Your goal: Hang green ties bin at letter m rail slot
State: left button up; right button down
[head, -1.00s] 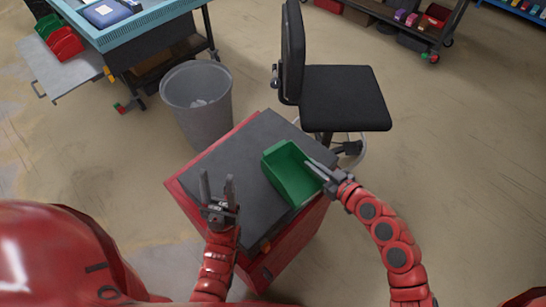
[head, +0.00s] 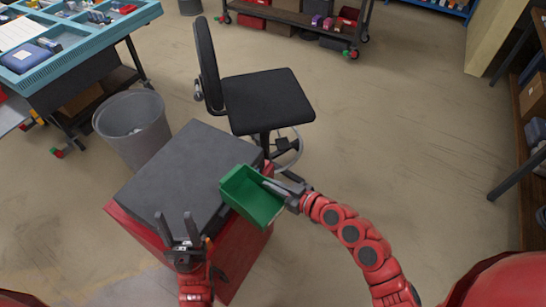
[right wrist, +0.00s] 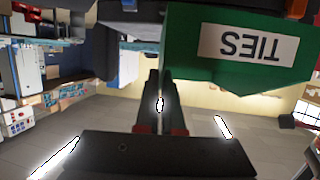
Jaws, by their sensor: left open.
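The green bin (head: 252,197) is at the right edge of the dark cabinet top in the head view, open side up and slightly tilted. In the right wrist view the bin (right wrist: 240,50) shows a white TIES label (right wrist: 248,43), upside down in the picture. My right gripper (head: 270,184) is shut on the bin's right-hand wall; its fingers (right wrist: 160,88) are close together in the wrist view. My left gripper (head: 175,222) is open and empty over the cabinet's front part. No letter m rail slot can be made out.
The red cabinet (head: 190,150) has a dark top, mostly clear. A grey waste bin (head: 133,130) and a black chair (head: 265,100) stand behind it. A blue-edged workbench (head: 75,45) is at upper left, a shelf cart (head: 290,18) at the back. Floor at right is free.

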jog(key=s+d+f+m+t+h, duration=0.1)
jog(key=s+d+m+t+h, duration=0.1)
jog(key=d+m+h, duration=0.2)
jog(key=s+d+f+m+t+h, duration=0.2)
jog(key=d+m+h, duration=0.3)
jog(key=d, duration=0.4)
jog(key=shift+s+d+f+h, duration=0.3)
jog(key=shift+d+h, duration=0.1)
jog(key=shift+h, duration=0.4)
